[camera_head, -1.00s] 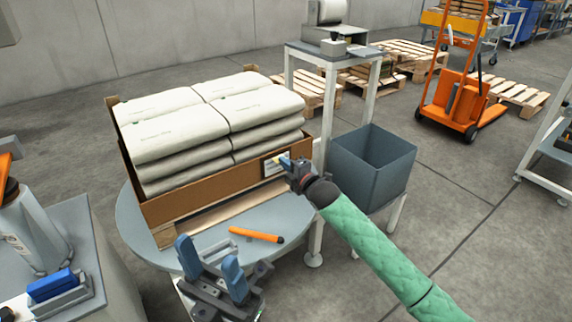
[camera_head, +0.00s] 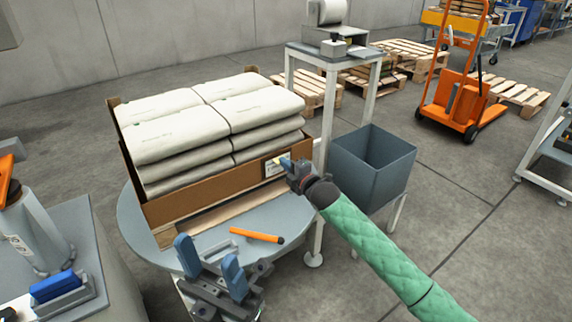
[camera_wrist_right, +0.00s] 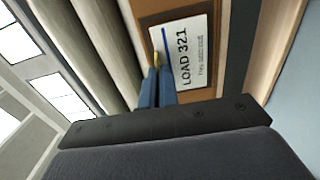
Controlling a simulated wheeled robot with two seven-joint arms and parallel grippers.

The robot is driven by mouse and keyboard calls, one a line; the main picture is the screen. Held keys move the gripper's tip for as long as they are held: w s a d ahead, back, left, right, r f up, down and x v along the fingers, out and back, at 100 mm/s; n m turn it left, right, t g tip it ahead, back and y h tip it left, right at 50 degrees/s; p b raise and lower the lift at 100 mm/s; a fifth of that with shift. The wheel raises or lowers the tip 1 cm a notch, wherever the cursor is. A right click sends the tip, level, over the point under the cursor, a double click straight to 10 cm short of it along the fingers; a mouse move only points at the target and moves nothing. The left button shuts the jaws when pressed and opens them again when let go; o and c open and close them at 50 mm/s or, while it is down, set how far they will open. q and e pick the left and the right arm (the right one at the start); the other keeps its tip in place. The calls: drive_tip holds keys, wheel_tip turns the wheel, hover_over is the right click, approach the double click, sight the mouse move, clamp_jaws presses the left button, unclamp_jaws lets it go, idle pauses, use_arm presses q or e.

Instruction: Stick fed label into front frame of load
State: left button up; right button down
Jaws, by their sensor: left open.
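The load is a stack of white sacks (camera_head: 180,133) in a brown cardboard tray (camera_head: 215,190). A dark frame sits on the tray's front wall near its right end. In the head view this gripper (camera_head: 287,163) covers part of the label. My left gripper (camera_head: 208,258) is open and empty in front of the round table.
An orange marker-like tool (camera_head: 256,235) lies on the round grey table (camera_head: 215,240). A grey bin (camera_head: 372,165) stands right of the load. A label printer (camera_head: 335,35) stands on a tall stand behind. A blue block (camera_head: 53,285) rests at the lower left.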

drive_tip(key=shift+w+a, duration=0.2)
drive_tip(key=shift+w, duration=0.05)
idle(0.9)
idle(0.4)
drive_tip(key=c, duration=1.6)
unclamp_jaws()
